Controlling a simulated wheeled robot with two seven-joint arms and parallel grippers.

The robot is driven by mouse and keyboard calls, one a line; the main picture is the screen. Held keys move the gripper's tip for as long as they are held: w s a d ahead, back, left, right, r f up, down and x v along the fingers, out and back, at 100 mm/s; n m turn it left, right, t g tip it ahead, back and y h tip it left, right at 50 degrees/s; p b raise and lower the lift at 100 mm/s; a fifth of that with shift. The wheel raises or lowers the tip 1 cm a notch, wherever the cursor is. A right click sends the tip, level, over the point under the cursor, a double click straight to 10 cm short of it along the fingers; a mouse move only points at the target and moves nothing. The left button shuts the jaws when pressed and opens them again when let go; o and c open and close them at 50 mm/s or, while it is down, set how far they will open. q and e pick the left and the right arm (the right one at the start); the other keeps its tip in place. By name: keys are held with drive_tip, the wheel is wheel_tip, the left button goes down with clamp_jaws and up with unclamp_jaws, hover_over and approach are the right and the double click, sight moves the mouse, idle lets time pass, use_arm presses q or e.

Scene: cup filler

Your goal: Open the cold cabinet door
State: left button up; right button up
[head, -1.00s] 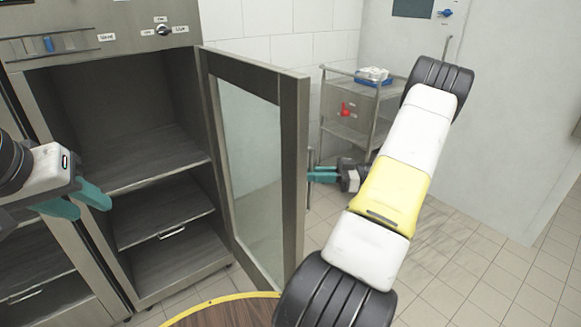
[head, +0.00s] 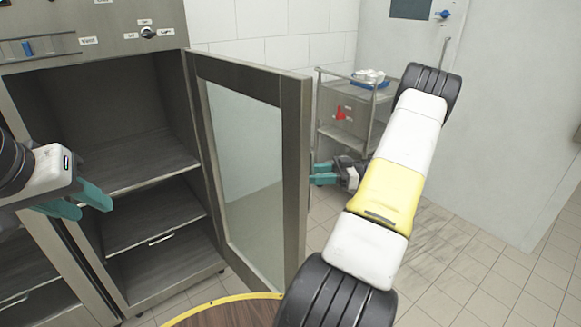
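The cabinet door (head: 247,175) has a steel frame and a glass pane. It stands wide open, swung out from the right side of the tall steel cabinet (head: 165,57), whose compartments look empty. My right gripper (head: 313,174) is beyond the door's free edge, to its right. Its teal fingers point left at the door's outer side and look slightly apart. Whether they touch the door or a handle I cannot tell. My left gripper (head: 97,208) is at the left, in front of the cabinet, open and empty.
A round wooden table top (head: 228,312) with a yellow rim is at the bottom, close to the door's lower corner. A steel trolley (head: 345,132) with a blue tray (head: 370,84) stands behind the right gripper. Tiled floor (head: 470,270) is clear at the right.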

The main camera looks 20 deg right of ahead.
drive_tip(key=shift+s+d, duration=0.1)
drive_tip(key=v, duration=0.7)
drive_tip(key=shift+d, duration=0.35)
drive_tip(key=shift+s, duration=0.1)
